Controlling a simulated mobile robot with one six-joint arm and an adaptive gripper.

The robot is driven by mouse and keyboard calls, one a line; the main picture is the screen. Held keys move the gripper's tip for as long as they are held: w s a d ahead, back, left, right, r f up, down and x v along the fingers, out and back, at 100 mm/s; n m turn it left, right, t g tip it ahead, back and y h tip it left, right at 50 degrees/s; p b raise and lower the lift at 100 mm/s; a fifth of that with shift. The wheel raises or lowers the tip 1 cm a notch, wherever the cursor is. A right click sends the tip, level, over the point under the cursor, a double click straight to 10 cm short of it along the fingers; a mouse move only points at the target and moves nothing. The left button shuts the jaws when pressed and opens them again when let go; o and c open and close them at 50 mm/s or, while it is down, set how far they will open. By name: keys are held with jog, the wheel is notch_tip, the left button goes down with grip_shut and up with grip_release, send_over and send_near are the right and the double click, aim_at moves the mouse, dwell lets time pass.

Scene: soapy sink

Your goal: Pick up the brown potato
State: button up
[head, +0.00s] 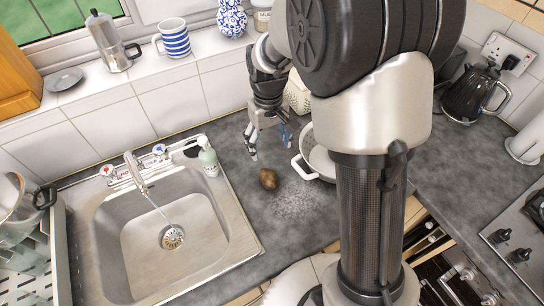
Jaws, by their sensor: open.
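The brown potato (268,180) lies on the dark grey counter, to the right of the sink. My gripper (268,151) hangs from my arm above and behind the potato. Its fingers point down and are spread apart, with nothing seen between them. The potato looks clear of the fingers. The exact height of the fingertips above the counter is hard to tell.
A white pot (312,160) stands just right of the potato, partly hidden by my arm. The steel sink (215,225) with a running tap (135,170) is at the left. A soap bottle (208,157) stands at its back corner. A black kettle (472,95) is far right.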

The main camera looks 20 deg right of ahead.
jog(key=b, duration=0.2)
send_over(269, 175)
notch_tip(269, 175, down, 10)
jog(key=shift+w+f+b, duration=0.1)
jog(key=shift+f+b, duration=0.7)
jog(key=shift+f, duration=2.35)
jog(key=c, duration=1.3)
jog(key=shift+o, duration=0.2)
jog(key=shift+r, duration=0.15)
